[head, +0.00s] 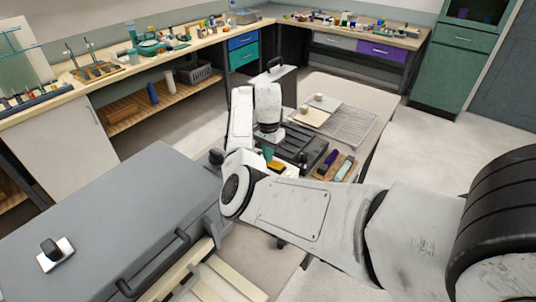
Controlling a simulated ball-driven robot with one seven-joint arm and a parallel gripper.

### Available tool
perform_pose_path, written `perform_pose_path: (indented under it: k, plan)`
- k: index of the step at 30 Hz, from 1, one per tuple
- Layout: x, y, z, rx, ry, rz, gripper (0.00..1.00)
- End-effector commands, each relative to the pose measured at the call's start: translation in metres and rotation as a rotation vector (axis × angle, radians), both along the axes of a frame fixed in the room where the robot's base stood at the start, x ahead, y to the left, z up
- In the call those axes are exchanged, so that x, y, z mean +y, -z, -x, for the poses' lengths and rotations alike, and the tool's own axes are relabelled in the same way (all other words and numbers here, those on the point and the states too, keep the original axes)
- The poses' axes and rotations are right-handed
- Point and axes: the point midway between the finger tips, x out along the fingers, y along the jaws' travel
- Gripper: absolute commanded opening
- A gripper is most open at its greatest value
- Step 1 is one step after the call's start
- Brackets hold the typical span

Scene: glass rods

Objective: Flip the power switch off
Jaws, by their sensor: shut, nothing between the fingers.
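A small switch (52,248) with a dark knob on a pale square plate sits on top of the large grey box (120,195) at the lower left. It looks like the power switch, but I cannot tell its position. My gripper (268,143) is small in the picture, near the middle, pointing down above the work table. It is shut and empty, well to the right of the grey box and apart from the switch. Its fingertips are hard to make out against the dark equipment (308,145) behind them.
The work table (350,92) holds a wire rack (348,128), a pale block (311,117) and a wooden tray (335,165) with tools. The grey box has a dark front handle (155,265). Benches (150,65) line the walls. Open floor (440,140) lies at right.

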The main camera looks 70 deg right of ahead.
Motion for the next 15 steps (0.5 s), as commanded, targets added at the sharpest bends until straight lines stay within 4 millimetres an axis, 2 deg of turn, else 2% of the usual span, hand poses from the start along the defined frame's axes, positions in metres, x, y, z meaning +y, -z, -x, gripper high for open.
perform_pose_path:
  k: [5,15]
  plan:
    - [-0.0003,-0.0106,0.0004,0.0,0.001,0.001,0.0]
    - [-0.0002,-0.0105,0.0005,0.0,0.001,0.0,0.0]
